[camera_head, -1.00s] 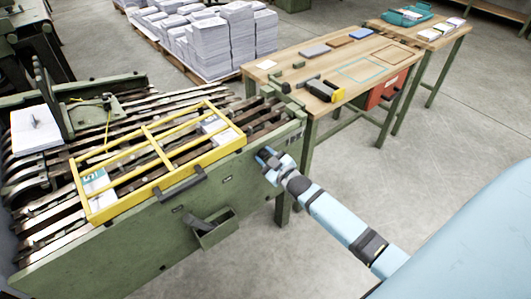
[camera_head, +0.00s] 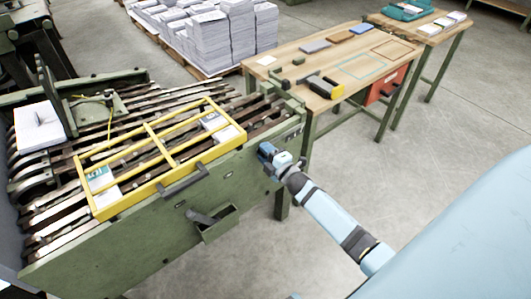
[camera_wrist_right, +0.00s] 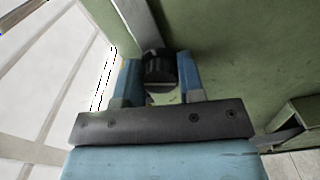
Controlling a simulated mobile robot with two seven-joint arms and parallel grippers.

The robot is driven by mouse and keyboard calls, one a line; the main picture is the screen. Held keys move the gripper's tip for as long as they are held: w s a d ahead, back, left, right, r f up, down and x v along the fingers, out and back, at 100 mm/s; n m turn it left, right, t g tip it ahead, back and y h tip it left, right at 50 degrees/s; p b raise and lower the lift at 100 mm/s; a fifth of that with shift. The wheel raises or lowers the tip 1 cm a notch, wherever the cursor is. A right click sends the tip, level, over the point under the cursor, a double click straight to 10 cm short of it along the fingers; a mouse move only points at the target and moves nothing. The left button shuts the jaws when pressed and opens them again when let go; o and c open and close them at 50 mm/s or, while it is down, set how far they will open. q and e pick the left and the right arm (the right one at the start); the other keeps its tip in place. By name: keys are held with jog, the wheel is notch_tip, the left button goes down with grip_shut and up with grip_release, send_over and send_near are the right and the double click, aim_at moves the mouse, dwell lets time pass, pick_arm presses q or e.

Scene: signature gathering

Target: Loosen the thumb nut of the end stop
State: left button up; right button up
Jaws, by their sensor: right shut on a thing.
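The thumb nut (camera_wrist_right: 160,68) shows in the right wrist view as a dark ribbed knob at the green side wall. My right gripper (camera_wrist_right: 161,78) is shut on it, with a blue finger on each side. A grey metal bar (camera_wrist_right: 138,22) runs up from the nut; I cannot tell whether it belongs to the end stop. In the head view my right gripper (camera_head: 266,151) is at the right end of the machine's green side wall (camera_head: 150,235), and it hides the nut there. My left gripper is not in view.
A yellow frame guard (camera_head: 152,130) with a dark handle (camera_head: 184,184) lies over the machine bed left of my right gripper. A small green box (camera_head: 219,226) sticks out of the wall below. A wooden table (camera_head: 345,60) with tools stands behind. Floor at right is clear.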

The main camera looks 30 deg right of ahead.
jog(key=n, duration=0.3)
jog(key=shift+b, duration=0.35)
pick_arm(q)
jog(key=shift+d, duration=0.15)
pick_arm(e)
jog(key=shift+n, duration=0.4)
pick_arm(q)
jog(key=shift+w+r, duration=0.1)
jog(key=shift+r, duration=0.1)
pick_arm(e)
jog(key=o, duration=0.9)
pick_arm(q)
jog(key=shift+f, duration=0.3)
pick_arm(e)
jog(key=shift+s, duration=0.1)
pick_arm(q)
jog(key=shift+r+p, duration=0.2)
jog(key=shift+p, duration=0.2)
pick_arm(e)
jog(key=s, duration=0.9)
jog(key=s+d, duration=0.1)
jog(key=s, duration=0.3)
jog(key=shift+s, duration=0.3)
